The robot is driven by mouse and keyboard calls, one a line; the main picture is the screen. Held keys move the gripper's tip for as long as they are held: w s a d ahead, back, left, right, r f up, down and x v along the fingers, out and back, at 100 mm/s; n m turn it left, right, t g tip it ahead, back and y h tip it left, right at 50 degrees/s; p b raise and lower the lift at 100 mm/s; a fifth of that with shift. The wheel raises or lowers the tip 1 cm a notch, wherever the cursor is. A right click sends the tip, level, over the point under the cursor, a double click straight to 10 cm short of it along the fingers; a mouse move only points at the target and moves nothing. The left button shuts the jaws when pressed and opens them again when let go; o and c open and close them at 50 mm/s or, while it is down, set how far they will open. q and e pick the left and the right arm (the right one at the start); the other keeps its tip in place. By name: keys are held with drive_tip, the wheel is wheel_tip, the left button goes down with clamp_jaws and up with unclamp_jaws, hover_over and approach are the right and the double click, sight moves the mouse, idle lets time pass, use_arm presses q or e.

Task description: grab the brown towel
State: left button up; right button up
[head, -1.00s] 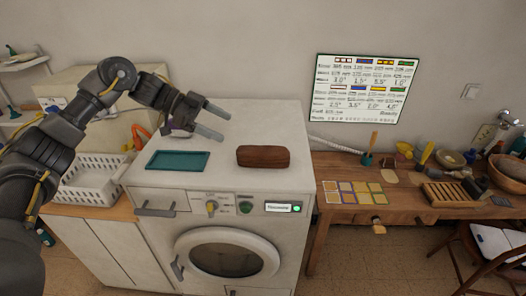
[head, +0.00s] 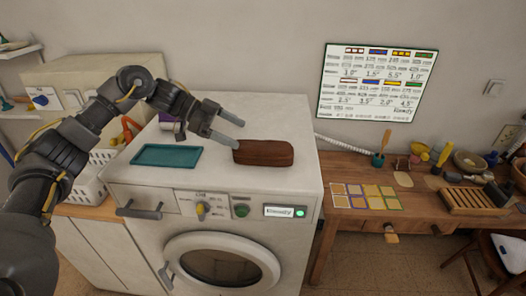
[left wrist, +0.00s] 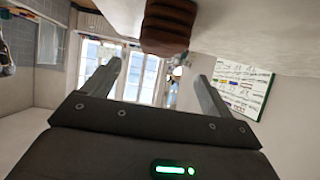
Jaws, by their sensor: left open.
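The brown towel (head: 263,152) is a folded, rounded block lying on top of the white washing machine (head: 290,120). In the left wrist view the towel (left wrist: 168,27) shows at the top centre, beyond the fingertips and between their lines. My left gripper (head: 228,130) is open and empty, just left of and slightly behind the towel in the head view. Its fingers point right toward the towel, and in the wrist view (left wrist: 155,75) nothing is between them. My right gripper does not show.
A teal tray (head: 167,155) lies left of the towel on the machine. A purple-and-white item (head: 170,122) stands behind it, partly hidden by my arm. A white basket (head: 92,185) is at left. A wooden table (head: 345,172) with cards and tools stands at right.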

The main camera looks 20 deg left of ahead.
sight(259, 144)
use_arm(q)
drive_tip(key=x, duration=0.2)
drive_tip(key=shift+w+d+f, duration=0.2)
drive_tip(key=shift+w, duration=0.05)
drive_tip(key=shift+s+d+p, duration=0.1)
drive_tip(key=shift+d+p, duration=0.15)
drive_tip(key=shift+p, duration=0.1)
drive_tip(key=p+x, duration=0.2)
drive_tip(key=x, duration=0.3)
drive_tip(key=shift+s, duration=0.15)
drive_tip(key=shift+a+f, duration=0.1)
drive_tip(key=shift+c, duration=0.7)
drive_tip(key=c, duration=1)
